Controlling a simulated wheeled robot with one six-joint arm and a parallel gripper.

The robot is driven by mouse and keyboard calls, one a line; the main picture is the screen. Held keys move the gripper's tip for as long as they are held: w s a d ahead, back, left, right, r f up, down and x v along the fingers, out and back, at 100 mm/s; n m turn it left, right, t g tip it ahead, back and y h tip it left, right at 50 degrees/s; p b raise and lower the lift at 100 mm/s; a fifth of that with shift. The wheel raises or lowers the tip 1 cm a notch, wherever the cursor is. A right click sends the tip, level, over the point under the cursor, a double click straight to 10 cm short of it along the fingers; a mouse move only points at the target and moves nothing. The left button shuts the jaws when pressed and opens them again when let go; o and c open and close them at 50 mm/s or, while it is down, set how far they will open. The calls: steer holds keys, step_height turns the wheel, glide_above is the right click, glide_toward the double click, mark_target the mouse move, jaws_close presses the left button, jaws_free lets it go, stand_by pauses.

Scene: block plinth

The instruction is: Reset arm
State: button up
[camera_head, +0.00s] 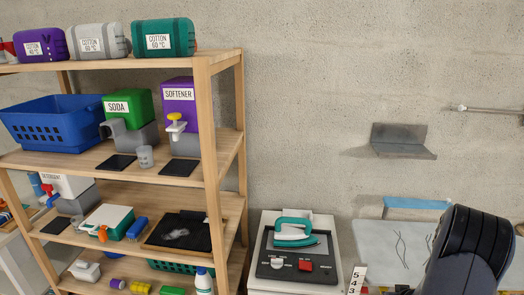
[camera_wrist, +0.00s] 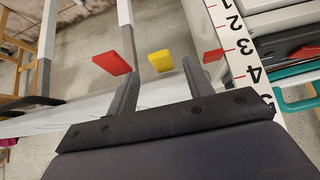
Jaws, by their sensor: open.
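My gripper (camera_wrist: 160,75) shows in the wrist view, its two grey fingers spread apart above a dark mounting plate. Nothing is between the fingers that I can see as held. A yellow piece (camera_wrist: 160,61) and two red pieces, one to the left (camera_wrist: 111,63) and one to the right (camera_wrist: 213,55), appear beyond the fingers. In the head view a dark rounded link of my arm stands at the lower right, in front of a pale board (camera_head: 385,245). My gripper's fingers cannot be made out there.
A wooden shelf (camera_head: 224,150) with boxes, a blue basket (camera_head: 50,128) and dispensers fills the left. A teal iron (camera_head: 295,235) rests on a white cabinet (camera_head: 268,218). A numbered strip (camera_wrist: 232,40) runs close to the right finger. A grey wall bracket (camera_head: 402,140) hangs above the board.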

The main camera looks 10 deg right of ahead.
steer(key=x, duration=0.6)
steer(key=shift+w+f, duration=0.15)
steer(key=shift+f, duration=0.15)
steer(key=shift+d+f+b, duration=0.1)
steer(key=shift+f+b, duration=0.1)
steer(key=shift+b, duration=0.5)
steer(key=shift+t+b, duration=0.3)
steer(key=shift+b, duration=0.55)
steer(key=t+b, duration=0.1)
steer(key=b, duration=0.7)
steer(key=f+t+h+b, duration=0.1)
steer(key=t+b, duration=0.1)
steer(key=b, duration=0.6)
steer(key=shift+f+b, duration=0.25)
steer(key=shift+b, duration=0.05)
steer(key=t+b, duration=0.1)
steer(key=b, duration=0.6)
steer(key=f+t+b, duration=0.1)
steer(key=t+b, duration=0.1)
steer(key=b, duration=0.5)
steer(key=shift+w+f+t+h, duration=0.15)
steer(key=shift+w+t+h, duration=0.15)
steer(key=shift+w+h, duration=0.1)
steer(key=shift+w+t+b, duration=0.1)
steer(key=shift+t+b, duration=0.2)
steer(key=shift+b, duration=0.8)
